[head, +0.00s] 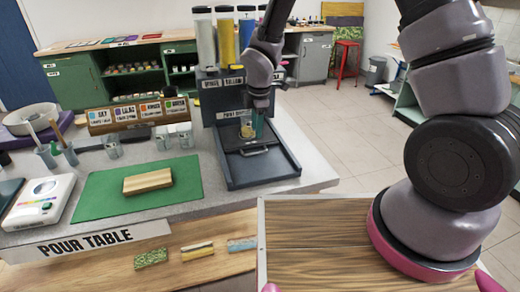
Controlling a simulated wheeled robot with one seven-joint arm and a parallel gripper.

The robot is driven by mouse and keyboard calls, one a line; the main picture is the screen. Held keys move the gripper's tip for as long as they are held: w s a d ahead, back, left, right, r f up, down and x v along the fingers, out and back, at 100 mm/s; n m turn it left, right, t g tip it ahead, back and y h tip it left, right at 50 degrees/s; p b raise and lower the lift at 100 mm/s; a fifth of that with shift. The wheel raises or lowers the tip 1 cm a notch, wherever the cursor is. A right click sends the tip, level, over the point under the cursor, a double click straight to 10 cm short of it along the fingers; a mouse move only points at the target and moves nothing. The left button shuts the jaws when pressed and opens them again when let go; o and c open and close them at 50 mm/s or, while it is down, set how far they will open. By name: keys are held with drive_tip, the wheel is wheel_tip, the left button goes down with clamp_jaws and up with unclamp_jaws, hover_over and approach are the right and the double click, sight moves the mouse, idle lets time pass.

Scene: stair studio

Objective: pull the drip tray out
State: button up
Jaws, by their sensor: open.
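The drip tray (246,143) is a dark flat piece with a raised handle (255,152) on its front. It sits in the dark base (262,172) of the paint dispenser, whose front part is bare. My gripper (252,130) points down from above, just behind and over the handle, at the dispenser's front. It is open, and I see no contact with the handle. A small yellowish and teal object shows beside the fingers; its shape is partly hidden by them.
The dispenser (222,100) carries white, yellow and blue tubes. A green mat (100,195) with a wooden block (148,181), a scale (40,200) and small cups (185,135) stand to the left. Floor is free to the right of the counter.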

sight(256, 154)
drive_tip(key=f, duration=0.3)
drive_tip(key=w+f, duration=0.1)
drive_tip(key=f, duration=0.6)
drive_tip(key=shift+w+a, duration=0.25)
drive_tip(key=shift+w, duration=0.15)
clamp_jaws()
drive_tip(key=shift+r, duration=0.1)
idle(0.7)
